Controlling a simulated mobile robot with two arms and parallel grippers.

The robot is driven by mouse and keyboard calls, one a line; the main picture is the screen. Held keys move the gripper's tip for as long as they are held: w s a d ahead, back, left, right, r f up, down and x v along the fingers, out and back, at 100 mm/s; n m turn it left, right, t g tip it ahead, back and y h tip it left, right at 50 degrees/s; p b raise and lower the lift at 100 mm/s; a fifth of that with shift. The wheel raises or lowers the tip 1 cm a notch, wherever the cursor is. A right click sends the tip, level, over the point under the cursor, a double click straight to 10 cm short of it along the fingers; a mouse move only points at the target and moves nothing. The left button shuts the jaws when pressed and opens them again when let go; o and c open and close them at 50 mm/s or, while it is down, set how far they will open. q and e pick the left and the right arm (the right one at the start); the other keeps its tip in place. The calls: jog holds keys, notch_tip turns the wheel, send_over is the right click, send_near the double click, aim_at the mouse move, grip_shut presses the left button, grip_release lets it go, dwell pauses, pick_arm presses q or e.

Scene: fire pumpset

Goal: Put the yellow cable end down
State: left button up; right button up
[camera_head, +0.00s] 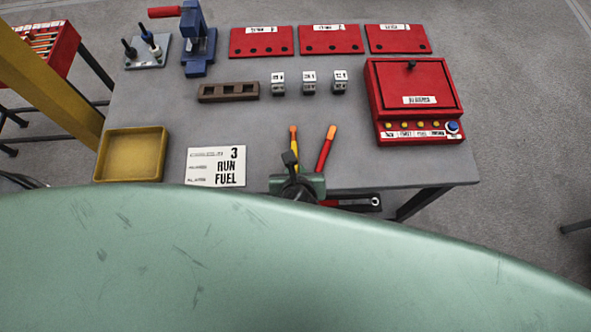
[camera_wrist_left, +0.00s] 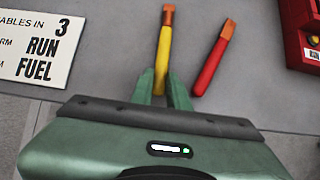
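The yellow cable end (camera_head: 293,137) has a copper-orange tip and points away from me over the near part of the grey table; it also shows in the left wrist view (camera_wrist_left: 163,52). My left gripper (camera_head: 291,158) is at the table's near edge. In the left wrist view its two green fingers (camera_wrist_left: 162,75) close on either side of the yellow cable. I cannot tell whether the cable touches the table. A red cable end (camera_head: 325,149) with an orange tip lies just to the right, apart from the fingers. My right gripper is not in view.
A white card reading "3 RUN FUEL" (camera_head: 216,167) and a yellow tray (camera_head: 131,154) lie left. A red box (camera_head: 413,97) stands right. A brown slotted block (camera_head: 228,92) and small labelled blocks (camera_head: 309,83) lie behind. A blue press (camera_head: 197,40) stands at the back.

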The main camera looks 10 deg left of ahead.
pick_arm(q)
jog(key=o, duration=0.4)
jog(key=shift+r, duration=0.15)
jog(key=p+v, duration=0.8)
jog(key=v, duration=0.4)
